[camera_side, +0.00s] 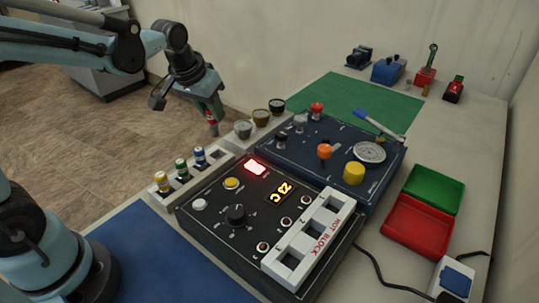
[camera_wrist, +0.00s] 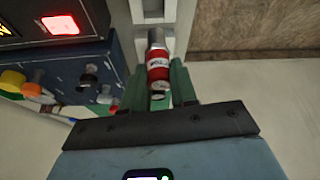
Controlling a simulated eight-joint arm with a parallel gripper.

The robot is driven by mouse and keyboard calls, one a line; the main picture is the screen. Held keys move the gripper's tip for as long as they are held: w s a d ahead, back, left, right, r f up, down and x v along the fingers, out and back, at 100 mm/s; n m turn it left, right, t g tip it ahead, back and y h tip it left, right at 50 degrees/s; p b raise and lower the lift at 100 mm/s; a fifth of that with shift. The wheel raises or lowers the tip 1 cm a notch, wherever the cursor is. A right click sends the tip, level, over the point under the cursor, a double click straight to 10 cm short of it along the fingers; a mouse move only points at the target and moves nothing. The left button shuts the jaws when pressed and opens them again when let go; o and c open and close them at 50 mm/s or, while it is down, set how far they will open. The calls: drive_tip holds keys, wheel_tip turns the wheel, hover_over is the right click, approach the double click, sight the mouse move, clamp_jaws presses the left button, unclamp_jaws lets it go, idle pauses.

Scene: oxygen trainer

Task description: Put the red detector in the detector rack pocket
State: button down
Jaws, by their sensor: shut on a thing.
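The red detector (camera_wrist: 158,66) is a small red cylinder with a pale label and silver ends. My gripper (camera_wrist: 158,88) is shut on it, with a green finger on each side in the wrist view. In the side view my gripper (camera_side: 211,112) holds it in the air, above and behind the detector rack. The white detector rack (camera_side: 214,163) runs along the left of the dark panel. Yellow (camera_side: 162,181), green (camera_side: 181,168) and blue (camera_side: 199,155) detectors stand in it. In the wrist view the rack (camera_wrist: 150,10) lies just beyond the detector's far end.
A black hot block panel (camera_side: 215,212) with a lit red lamp and white block sits beside the rack. A blue panel (camera_side: 340,185) with knobs and a gauge is behind it. Several jars (camera_side: 260,116) stand near my gripper. Red (camera_side: 418,227) and green (camera_side: 434,188) trays lie right.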

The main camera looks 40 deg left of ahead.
sight(211, 132)
drive_tip(key=shift+f, duration=2.5)
drive_tip(key=shift+f, duration=1.65)
drive_tip(key=c, duration=0.8)
unclamp_jaws()
drive_tip(key=a+v, duration=0.1)
drive_tip(key=v, duration=1.1)
drive_tip(key=s+d+f+m+t, duration=0.2)
drive_tip(key=s+d, duration=0.2)
drive_tip(key=s, duration=0.2)
drive_tip(key=shift+s+d+t+h, duration=0.15)
drive_tip(key=shift+d+t+h, duration=0.15)
drive_tip(key=shift+h, duration=0.1)
